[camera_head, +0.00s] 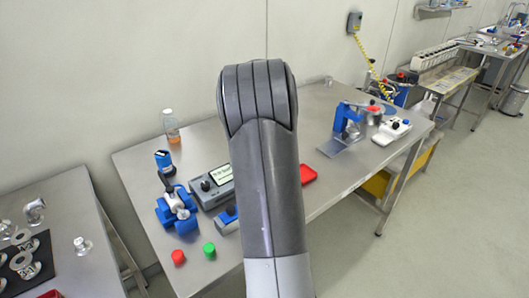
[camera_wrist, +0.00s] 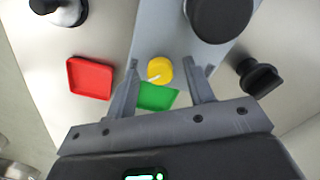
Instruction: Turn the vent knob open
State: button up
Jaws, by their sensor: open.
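A round yellow knob (camera_wrist: 160,70) with a white pointer line shows in the wrist view on a grey strip-like surface. It is probably the vent knob, but I see no label. My gripper (camera_wrist: 162,66) is open, with one finger on each side of the yellow knob in the picture. I cannot tell whether the fingers touch it or how far above it they are. A green square (camera_wrist: 157,97) lies just below the knob, between the fingers. In the head view my arm hides the gripper and the knob.
A red tray (camera_wrist: 90,78) and black knob-like parts (camera_wrist: 259,77) flank the fingers; a large black cylinder (camera_wrist: 221,14) is close above. In the head view, the steel bench (camera_head: 325,105) holds a grey meter box (camera_head: 212,187), blue device (camera_head: 177,212) and blue press (camera_head: 346,121).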

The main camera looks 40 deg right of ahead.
jog(key=shift+r, duration=0.1)
notch_tip(320, 180, up, 11)
dwell(0.4)
jog(key=shift+a, duration=0.1)
dwell(0.3)
jog(key=s+a+r+n+t, duration=0.1)
jog(key=s+a+r+n, duration=0.3)
jog(key=a, duration=0.5)
jog(key=s+a+r+n+t, duration=0.1)
jog(key=s+a+r+t, duration=0.3)
jog(key=a, duration=0.6)
jog(key=s+a+f+n, duration=0.3)
jog(key=s+a, duration=0.4)
jog(key=s, duration=0.1)
jog(key=s+a+f+n, duration=0.3)
jog(key=s+a, duration=0.3)
jog(key=s, duration=0.3)
jog(key=shift+a+t, duration=0.3)
jog(key=shift+a, duration=0.05)
jog(key=shift+r, duration=0.1)
jog(key=shift+c, duration=0.5)
